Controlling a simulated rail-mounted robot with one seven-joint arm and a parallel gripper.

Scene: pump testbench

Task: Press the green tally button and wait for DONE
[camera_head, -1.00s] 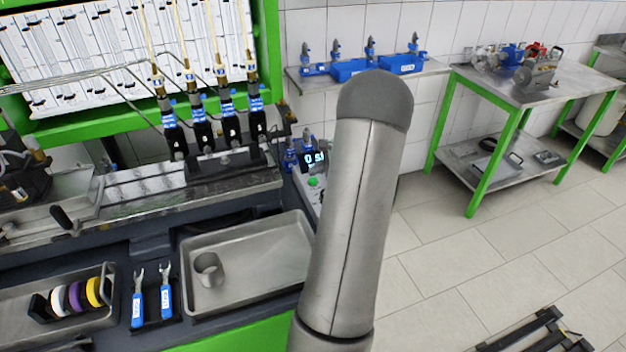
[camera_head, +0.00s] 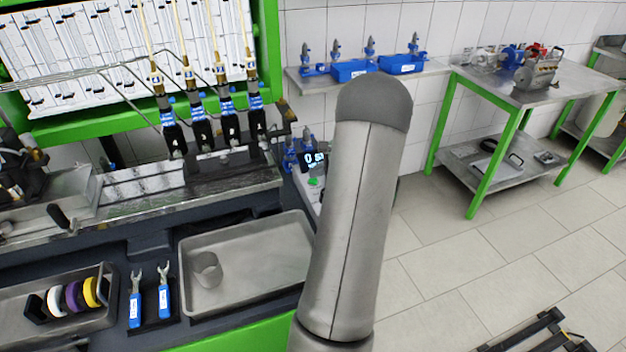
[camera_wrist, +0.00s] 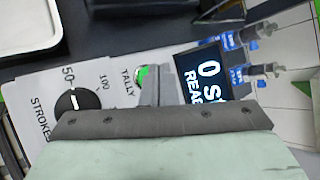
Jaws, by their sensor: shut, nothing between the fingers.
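The green tally button (camera_wrist: 141,73) shows in the wrist view beside the TALLY label on the grey control panel (camera_wrist: 112,68). It also shows small in the head view (camera_head: 313,182), left of my arm. My gripper (camera_wrist: 156,84) is shut and empty. Its narrow grey fingers stand right beside the button and cover part of its right side; I cannot tell whether they touch it. The display (camera_wrist: 206,78) right of the fingers is lit, with "0 S" and "READ" legible and the rest cut off. In the head view my gripper is hidden behind my arm.
A stroke knob (camera_wrist: 76,101) sits left of the button. Blue fittings (camera_wrist: 252,68) stand close right of the display. In the head view, a metal tray (camera_head: 245,262) with a cup (camera_head: 208,269) lies left of my arm. Open floor lies to the right.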

